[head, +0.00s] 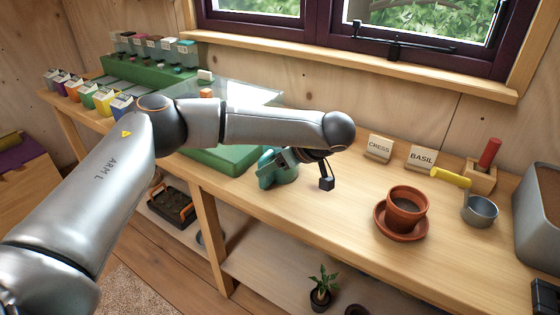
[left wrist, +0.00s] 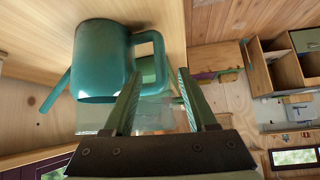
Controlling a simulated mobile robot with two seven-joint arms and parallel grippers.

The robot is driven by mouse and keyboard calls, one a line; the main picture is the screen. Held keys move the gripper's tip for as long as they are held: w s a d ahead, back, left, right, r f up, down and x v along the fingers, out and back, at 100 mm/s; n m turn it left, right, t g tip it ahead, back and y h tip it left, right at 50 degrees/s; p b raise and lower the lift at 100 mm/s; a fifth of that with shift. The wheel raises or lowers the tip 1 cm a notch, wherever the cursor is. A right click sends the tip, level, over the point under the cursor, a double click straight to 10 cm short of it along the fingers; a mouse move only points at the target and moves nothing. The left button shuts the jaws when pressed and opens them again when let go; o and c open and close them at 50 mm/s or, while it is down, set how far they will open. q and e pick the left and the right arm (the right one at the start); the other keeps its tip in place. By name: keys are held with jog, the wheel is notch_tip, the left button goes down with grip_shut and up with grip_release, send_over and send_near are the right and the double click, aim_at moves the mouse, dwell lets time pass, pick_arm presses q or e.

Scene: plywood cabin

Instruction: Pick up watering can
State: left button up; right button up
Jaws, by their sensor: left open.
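The teal watering can (head: 285,172) stands on the wooden workbench, left of the plant pot and partly hidden by my left arm's wrist. In the left wrist view the can (left wrist: 102,62) fills the upper left, its spout pointing left and its loop handle toward my gripper. My left gripper (left wrist: 158,80) is open, with the far side of the handle showing between its two fingers. I cannot tell whether either finger touches it. In the head view the fingers are mostly hidden behind the wrist and can. My right gripper is not in view.
A terracotta pot (head: 406,207) on a saucer, a metal scoop (head: 480,210) with a yellow handle, and CRESS (head: 379,148) and BASIL (head: 421,157) signs stand to the right. A green tray (head: 225,158) lies left of the can. The bench front between can and pot is clear.

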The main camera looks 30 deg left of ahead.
pick_arm(q)
jog(key=x, duration=0.8)
jog(key=shift+a+r, duration=0.1)
jog(key=shift+a, duration=0.05)
grip_shut()
dwell(1.1)
jog(key=shift+r, duration=0.15)
